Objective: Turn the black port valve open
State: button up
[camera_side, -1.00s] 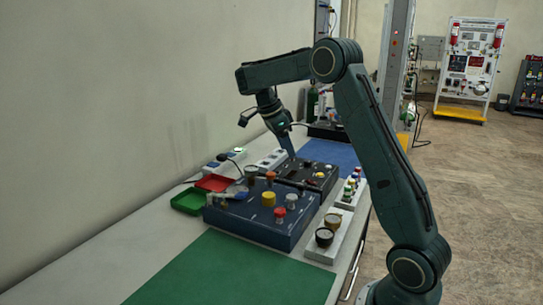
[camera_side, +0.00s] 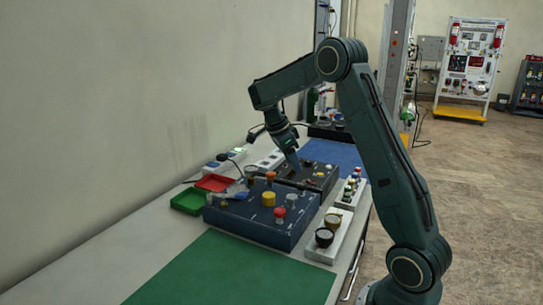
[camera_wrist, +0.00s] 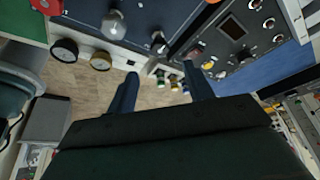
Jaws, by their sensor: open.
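My gripper (camera_side: 295,163) is over the dark panel box (camera_side: 322,178) in the side view, pointing down. In the wrist view my gripper (camera_wrist: 160,70) has its two fingers apart with nothing between them. The dark panel (camera_wrist: 238,62) at upper right there carries a small display and several small knobs. The blue panel (camera_wrist: 135,12) beside it carries grey knobs (camera_wrist: 113,25). I cannot tell for sure which knob is the black port valve; it may be small or hidden by the gripper.
Red (camera_side: 213,183) and green (camera_side: 188,201) trays lie left of the blue panel. The green mat (camera_side: 230,270) in front is clear.

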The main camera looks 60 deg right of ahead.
aim_at(302, 184)
jog(key=x, duration=0.8)
jog(key=shift+f, duration=0.2)
jog(key=c, duration=1)
